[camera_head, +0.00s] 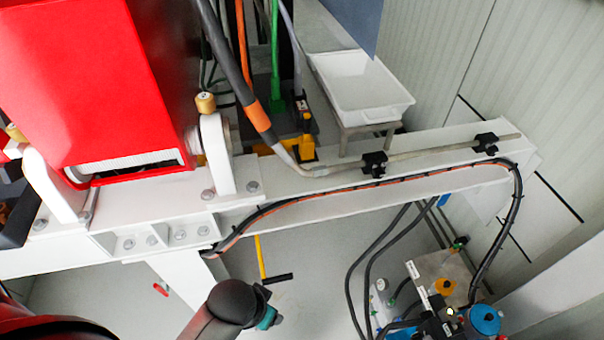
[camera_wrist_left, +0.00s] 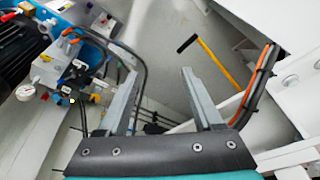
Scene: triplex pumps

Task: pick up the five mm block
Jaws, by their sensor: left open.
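I cannot make out a five mm block in either view. In the left wrist view my left gripper (camera_wrist_left: 160,73) is open, with its two grey fingers spread wide and nothing between them. Bare grey floor and some dark hoses show behind the fingers. In the head view one of my dark arm links, with a bit of teal, shows at the bottom, below the white beam. The gripper fingers cannot be made out there. My right gripper is in neither view.
A white beam (camera_head: 390,163) with clamped cables crosses the head view below a red housing (camera_head: 80,80). A white tray (camera_head: 360,82) stands behind it. A yellow rod with a black handle (camera_wrist_left: 187,43) is near the gripper. Hydraulic fittings (camera_head: 445,285) crowd the lower right.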

